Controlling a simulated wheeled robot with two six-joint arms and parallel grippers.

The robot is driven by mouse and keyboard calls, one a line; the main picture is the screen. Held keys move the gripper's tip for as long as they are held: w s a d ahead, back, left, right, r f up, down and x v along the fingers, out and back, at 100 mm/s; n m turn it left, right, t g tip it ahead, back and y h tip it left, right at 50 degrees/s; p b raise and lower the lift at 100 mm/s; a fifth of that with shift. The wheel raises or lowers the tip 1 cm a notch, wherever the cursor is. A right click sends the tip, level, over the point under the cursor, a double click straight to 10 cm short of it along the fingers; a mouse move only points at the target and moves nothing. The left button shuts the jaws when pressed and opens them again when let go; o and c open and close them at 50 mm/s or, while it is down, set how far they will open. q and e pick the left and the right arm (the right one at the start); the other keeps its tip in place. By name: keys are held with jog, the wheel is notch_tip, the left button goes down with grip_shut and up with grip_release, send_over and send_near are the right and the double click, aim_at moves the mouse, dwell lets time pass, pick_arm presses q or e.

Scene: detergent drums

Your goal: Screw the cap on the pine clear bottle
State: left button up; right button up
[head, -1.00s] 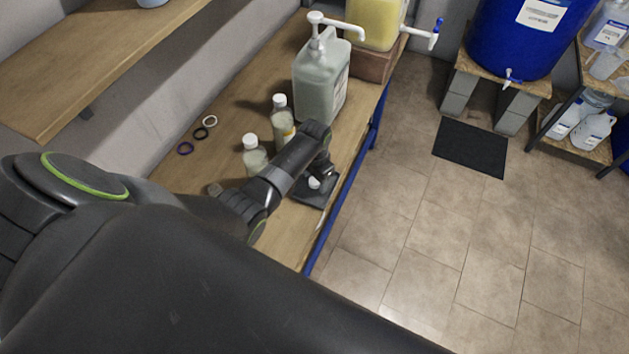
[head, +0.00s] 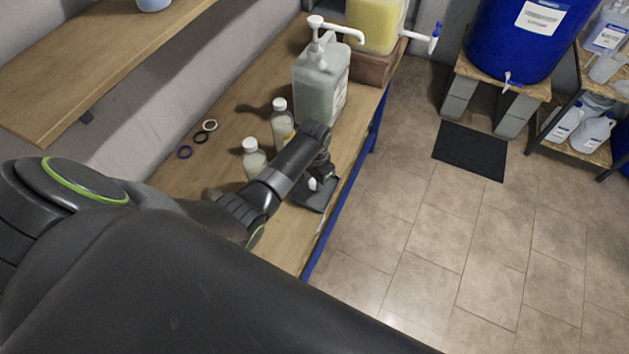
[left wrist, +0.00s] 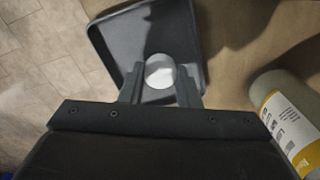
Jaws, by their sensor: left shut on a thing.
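My left gripper (head: 317,188) is low over a small dark tray (head: 326,202) at the table's front edge. It is shut on a white round cap (head: 313,183). The left wrist view shows the cap (left wrist: 160,71) between the fingers (left wrist: 160,88), over the tray (left wrist: 106,38); I cannot tell whether it touches the tray. Two small bottles with white caps stand upright beside my arm, one nearer (head: 254,160) and one farther (head: 281,122). A bottle with a yellow label (left wrist: 285,115) is at the right of the left wrist view. I cannot read which is pine clear. My right gripper is not in view.
A large pump jug (head: 319,88) stands behind the bottles, with a yellow container (head: 374,24) beyond. Several rings, including a purple one (head: 184,152), lie at the table's left. A wooden shelf (head: 95,62) is at upper left. Floor (head: 440,240) lies beyond the table's edge.

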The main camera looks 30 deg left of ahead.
aim_at(314, 182)
pick_arm(q)
notch_tip(314, 182, up, 9)
jog(key=shift+f+b, duration=0.15)
jog(key=shift+b, duration=0.25)
